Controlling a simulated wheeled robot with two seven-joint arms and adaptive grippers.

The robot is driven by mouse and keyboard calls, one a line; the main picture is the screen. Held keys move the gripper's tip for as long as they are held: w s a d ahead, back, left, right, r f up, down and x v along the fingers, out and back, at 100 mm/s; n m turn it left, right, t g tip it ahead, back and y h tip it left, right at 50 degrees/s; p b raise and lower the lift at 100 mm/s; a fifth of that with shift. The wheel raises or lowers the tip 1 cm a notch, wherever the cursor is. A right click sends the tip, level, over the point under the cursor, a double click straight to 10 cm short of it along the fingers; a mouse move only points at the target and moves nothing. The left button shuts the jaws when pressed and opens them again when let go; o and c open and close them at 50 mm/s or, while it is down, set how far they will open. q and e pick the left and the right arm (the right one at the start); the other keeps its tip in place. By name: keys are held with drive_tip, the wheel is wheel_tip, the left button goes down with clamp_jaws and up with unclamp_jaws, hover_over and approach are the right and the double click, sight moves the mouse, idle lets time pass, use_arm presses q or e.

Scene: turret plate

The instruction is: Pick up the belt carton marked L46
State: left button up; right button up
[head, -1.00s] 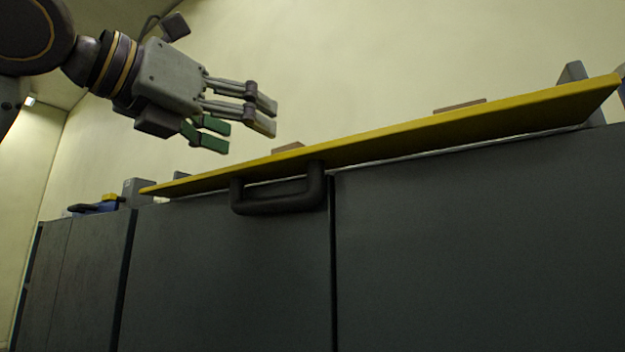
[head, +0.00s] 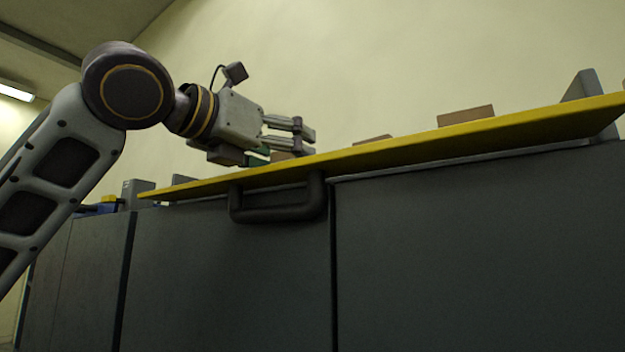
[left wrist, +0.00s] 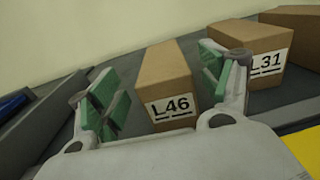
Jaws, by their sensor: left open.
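The belt carton marked L46 (left wrist: 166,84) is a brown box with a white label facing me in the left wrist view. It stands upright between the two green-padded fingers of my left gripper (left wrist: 160,88), which is open. The right finger is close to the carton's right side, and a wider gap shows on the left. In the head view my left gripper (head: 285,142) is low over the yellow-edged board, with part of a brown carton (head: 284,156) showing behind its fingers. My right gripper is not in view.
A carton marked L31 (left wrist: 252,52) stands just right of the right finger, with another brown carton (left wrist: 295,32) beyond. A yellow board (head: 400,148) runs along the front above a black handle (head: 278,208). A blue object (left wrist: 14,104) lies at the far left.

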drive_tip(key=shift+a, duration=0.45)
use_arm(q)
drive_tip(key=shift+p+x, duration=0.8)
drive_tip(key=shift+x, duration=1.85)
use_arm(e)
drive_tip(key=shift+d+r, duration=0.25)
drive_tip(key=shift+r, duration=0.25)
drive_tip(key=shift+d+r, duration=0.2)
drive_tip(key=shift+r, duration=0.25)
use_arm(q)
drive_tip(key=shift+s+r, duration=0.1)
drive_tip(key=c, duration=1.3)
use_arm(e)
drive_tip(key=shift+a, duration=0.4)
use_arm(q)
drive_tip(key=shift+r, duration=0.25)
use_arm(e)
drive_tip(key=shift+d, duration=0.15)
